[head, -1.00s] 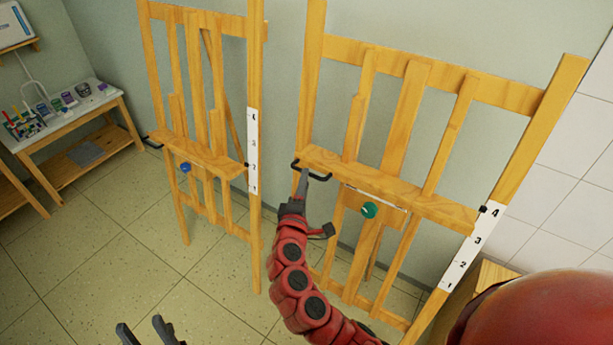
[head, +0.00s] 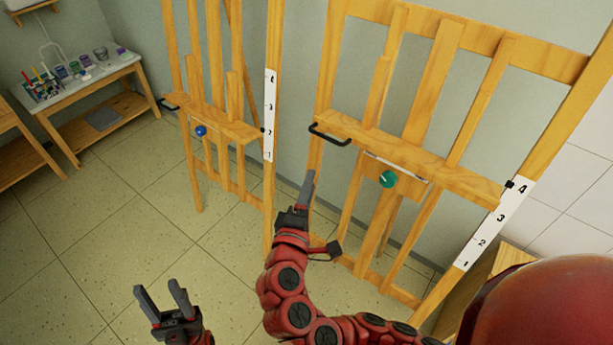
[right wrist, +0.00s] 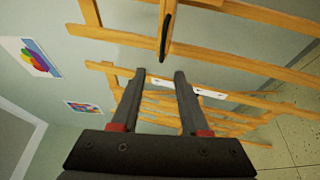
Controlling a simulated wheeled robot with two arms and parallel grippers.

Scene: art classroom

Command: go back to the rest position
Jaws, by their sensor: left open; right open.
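My left gripper (head: 163,302) is low in the head view, open and empty, above the tiled floor. My right gripper (head: 304,190) is in front of the near easel (head: 440,60), below the black handle (head: 329,135) at the left end of its shelf, and apart from that handle. In the right wrist view my right gripper (right wrist: 160,77) shows two dark fingers spread apart with nothing between them. The near easel has a green knob (head: 387,179) and a white number strip (head: 494,224).
A second easel (head: 217,120) with a blue knob (head: 200,131) stands to the left. A table (head: 90,75) with art supplies is at the far left. Floor (head: 110,220) between is clear. The right wrist view shows two pictures on the wall, one colourful (right wrist: 30,57).

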